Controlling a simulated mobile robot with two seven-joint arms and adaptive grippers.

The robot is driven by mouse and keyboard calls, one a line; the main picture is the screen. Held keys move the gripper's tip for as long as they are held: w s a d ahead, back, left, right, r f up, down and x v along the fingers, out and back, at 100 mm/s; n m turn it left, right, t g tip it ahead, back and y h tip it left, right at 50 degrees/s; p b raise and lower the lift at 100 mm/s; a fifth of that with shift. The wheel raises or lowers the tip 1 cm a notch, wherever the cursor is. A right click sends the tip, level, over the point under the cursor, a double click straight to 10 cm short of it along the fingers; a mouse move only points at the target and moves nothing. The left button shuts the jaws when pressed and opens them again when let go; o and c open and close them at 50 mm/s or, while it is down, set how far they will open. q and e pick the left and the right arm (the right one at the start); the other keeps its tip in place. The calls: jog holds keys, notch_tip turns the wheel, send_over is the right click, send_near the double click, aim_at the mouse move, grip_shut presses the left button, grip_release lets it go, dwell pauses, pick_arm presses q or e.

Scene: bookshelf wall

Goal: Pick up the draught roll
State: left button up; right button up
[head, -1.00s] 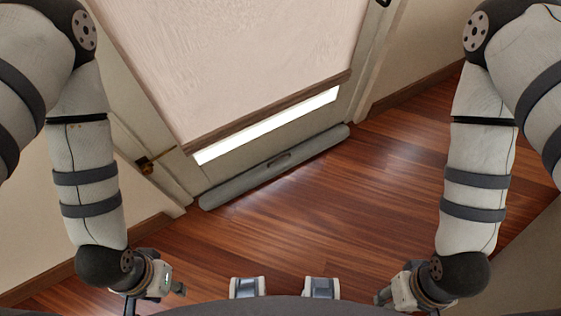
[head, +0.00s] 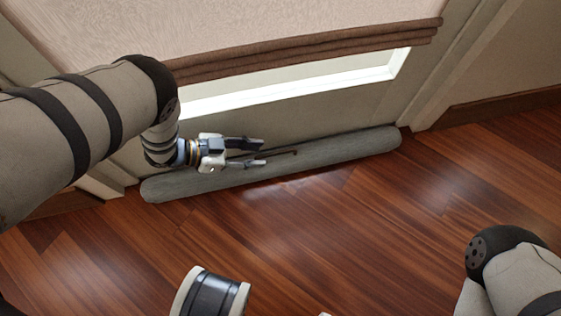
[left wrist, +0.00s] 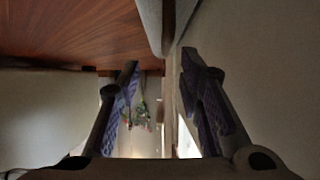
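The draught roll (head: 345,152) is a long grey roll. My left gripper (head: 264,154) is over the roll's left half, fingers pointing right toward the handle. Its fingers are apart and nothing shows between them; contact with the roll cannot be told. In the left wrist view the two fingers (left wrist: 158,72) are spread, with a grey part of the roll (left wrist: 151,22) beyond them at the top. My right gripper is out of view.
The door (head: 290,134) stands behind the roll, with a bright glass strip (head: 300,86) under a pale blind with a brown hem (head: 310,54). Door frame and wall close in at the right. The wooden floor (head: 330,235) in front is clear.

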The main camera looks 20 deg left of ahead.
aim_at(276, 152)
pick_arm(q)
jog(key=b+x, duration=0.1)
jog(key=x, duration=0.1)
jog(key=b+x, duration=0.1)
jog(key=x, duration=0.2)
jog(key=b+x, duration=0.2)
jog(key=shift+w+a+f, duration=0.2)
jog(key=shift+w+f, duration=0.1)
jog(key=shift+f, duration=0.1)
grip_shut()
